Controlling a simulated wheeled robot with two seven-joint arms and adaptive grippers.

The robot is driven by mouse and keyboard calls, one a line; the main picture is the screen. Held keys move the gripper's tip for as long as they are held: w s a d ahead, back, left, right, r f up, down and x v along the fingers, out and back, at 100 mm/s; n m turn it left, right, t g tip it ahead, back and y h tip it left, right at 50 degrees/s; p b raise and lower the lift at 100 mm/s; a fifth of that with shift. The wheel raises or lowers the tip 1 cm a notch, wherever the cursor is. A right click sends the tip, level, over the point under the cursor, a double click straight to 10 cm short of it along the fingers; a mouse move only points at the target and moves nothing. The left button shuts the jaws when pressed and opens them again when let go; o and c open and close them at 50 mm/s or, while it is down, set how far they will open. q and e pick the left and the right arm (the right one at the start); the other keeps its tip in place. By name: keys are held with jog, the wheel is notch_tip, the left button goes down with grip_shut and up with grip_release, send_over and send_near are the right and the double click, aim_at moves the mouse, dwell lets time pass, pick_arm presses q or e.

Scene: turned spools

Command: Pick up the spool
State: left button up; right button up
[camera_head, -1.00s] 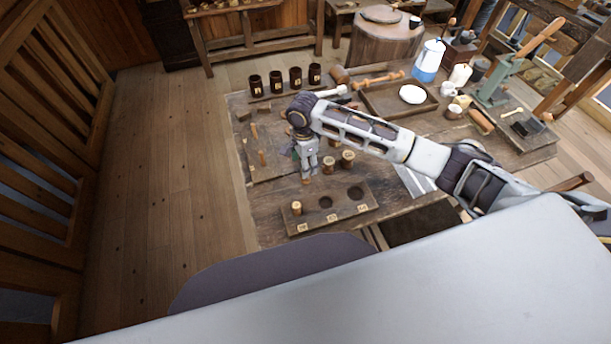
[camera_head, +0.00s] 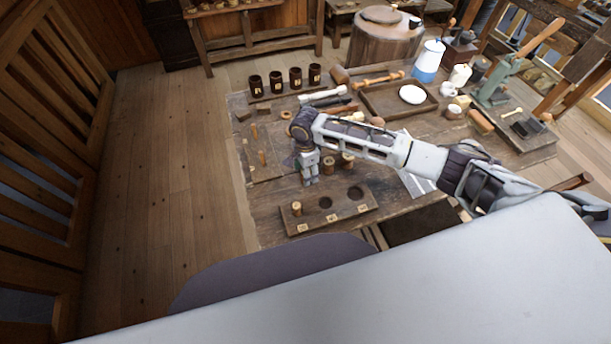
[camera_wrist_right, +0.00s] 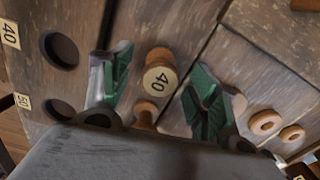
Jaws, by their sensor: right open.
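My right gripper (camera_head: 309,181) reaches down over the bench, just behind the wooden block (camera_head: 370,204) with round holes. The spool stands between the fingers with no clear contact. Another turned wooden piece (camera_wrist_right: 147,113) shows below it, partly hidden by the gripper. In the head view two spools (camera_head: 328,165) (camera_head: 347,161) stand to the right of the gripper, and one spool (camera_head: 297,208) sits in the block's left end.
Two block holes (camera_head: 325,202) (camera_head: 355,193) are empty. Two round wooden pieces (camera_wrist_right: 265,122) (camera_wrist_right: 292,133) lie right of the gripper in the wrist view. Several dark cups (camera_head: 276,82) stand at the back, beside a tray (camera_head: 372,101) with a white disc.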

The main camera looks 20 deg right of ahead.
jog(key=shift+f, duration=0.2)
dwell(0.3)
jog(key=c, duration=1)
